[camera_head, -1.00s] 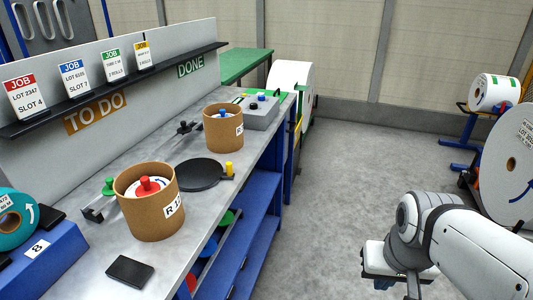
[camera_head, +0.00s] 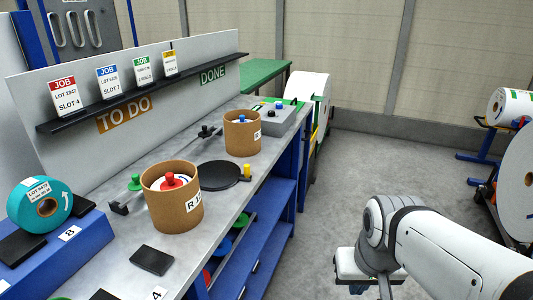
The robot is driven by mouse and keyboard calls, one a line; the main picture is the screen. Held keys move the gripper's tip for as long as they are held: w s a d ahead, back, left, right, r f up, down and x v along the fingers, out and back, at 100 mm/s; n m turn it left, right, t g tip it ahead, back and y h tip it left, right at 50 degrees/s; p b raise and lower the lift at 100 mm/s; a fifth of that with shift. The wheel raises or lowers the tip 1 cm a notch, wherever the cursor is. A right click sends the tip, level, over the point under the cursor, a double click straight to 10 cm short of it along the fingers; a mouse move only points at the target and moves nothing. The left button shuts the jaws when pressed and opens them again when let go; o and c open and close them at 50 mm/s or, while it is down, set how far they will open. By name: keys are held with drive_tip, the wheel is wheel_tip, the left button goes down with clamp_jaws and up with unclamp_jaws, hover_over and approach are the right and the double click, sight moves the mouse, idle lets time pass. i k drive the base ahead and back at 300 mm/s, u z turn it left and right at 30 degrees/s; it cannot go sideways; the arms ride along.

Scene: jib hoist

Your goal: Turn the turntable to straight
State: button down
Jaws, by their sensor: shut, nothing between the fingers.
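The turntable (camera_head: 217,177) appears to be the flat black disc on the grey bench, between two brown cardboard drums. A yellow peg (camera_head: 246,170) stands at its right edge, on the aisle side. Nothing lies on the disc. My gripper (camera_head: 357,287) is at the lower right, out over the floor beyond the bench edge, well apart from the turntable. It points downward and is shut and empty; its fingertips are small and partly cut off by the bottom of the picture.
The near drum (camera_head: 173,215) holds a red-knobbed piece; the far drum (camera_head: 242,139) has a blue knob. A grey control box (camera_head: 275,118) stands behind. A black pad (camera_head: 152,260) and a teal roll (camera_head: 40,204) are nearer. Floor (camera_head: 370,180) right of the bench is clear.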

sight(215, 175)
drive_tip(key=z, duration=0.05)
drive_tip(key=i, duration=1)
drive_tip(key=u, duration=0.05)
